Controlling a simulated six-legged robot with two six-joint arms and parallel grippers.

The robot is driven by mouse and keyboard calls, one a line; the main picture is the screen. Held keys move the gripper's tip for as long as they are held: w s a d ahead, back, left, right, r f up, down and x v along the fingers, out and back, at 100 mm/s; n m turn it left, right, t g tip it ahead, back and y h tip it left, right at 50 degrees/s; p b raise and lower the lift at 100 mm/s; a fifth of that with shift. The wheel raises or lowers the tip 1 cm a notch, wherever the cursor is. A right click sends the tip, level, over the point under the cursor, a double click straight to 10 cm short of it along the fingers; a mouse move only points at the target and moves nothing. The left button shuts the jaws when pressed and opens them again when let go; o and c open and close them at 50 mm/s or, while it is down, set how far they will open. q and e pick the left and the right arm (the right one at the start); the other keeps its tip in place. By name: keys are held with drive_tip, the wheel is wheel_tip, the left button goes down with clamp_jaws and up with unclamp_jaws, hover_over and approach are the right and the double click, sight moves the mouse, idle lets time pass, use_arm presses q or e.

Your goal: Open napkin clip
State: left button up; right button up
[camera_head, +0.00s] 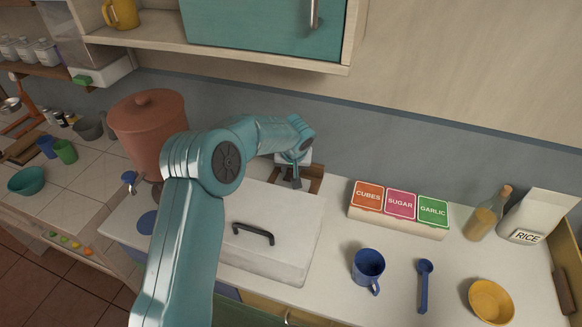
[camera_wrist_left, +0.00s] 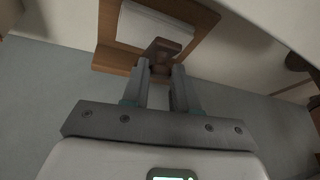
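The napkin holder (camera_wrist_left: 107,51) is a wooden tray with white napkins (camera_wrist_left: 155,22) in it. A small brown clip (camera_wrist_left: 162,47) lies over the napkins' edge in the left wrist view. My left gripper (camera_wrist_left: 160,73) has its fingertips at the clip's near end, one on each side. The fingers stand a little apart; I cannot tell whether they press on the clip. In the head view my left gripper (camera_head: 296,183) reaches down at the wooden holder (camera_head: 315,184) by the back wall and hides much of it. My right gripper is not in view.
A white lid with a black handle (camera_head: 253,234) lies in front of the holder. A labelled box (camera_head: 396,212) stands to its right, a red-brown pot (camera_head: 147,135) to its left. A blue mug (camera_head: 368,267), blue spoon (camera_head: 424,285) and yellow bowl (camera_head: 491,300) stand at front right.

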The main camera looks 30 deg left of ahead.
use_arm(q)
clamp_jaws()
drive_tip(key=shift+w+a+r+g+p, duration=0.15)
drive_tip(key=shift+w+r+g+p, duration=0.3)
drive_tip(key=shift+r+g, duration=0.1)
drive_tip(key=shift+w+a+r+g+h+p, duration=0.15)
drive_tip(key=shift+w+r+g+h+p, duration=0.3)
drive_tip(key=shift+w+g, duration=0.25)
drive_tip(key=o, duration=0.9)
unclamp_jaws()
drive_tip(key=shift+s, duration=0.1)
drive_tip(key=r, duration=0.2)
drive_tip(key=d+r, duration=0.1)
drive_tip(key=r, duration=0.2)
drive_tip(key=r+b, duration=0.1)
drive_tip(key=r, duration=0.1)
drive_tip(key=shift+s+d+r, duration=0.2)
drive_tip(key=shift+s+d, duration=0.05)
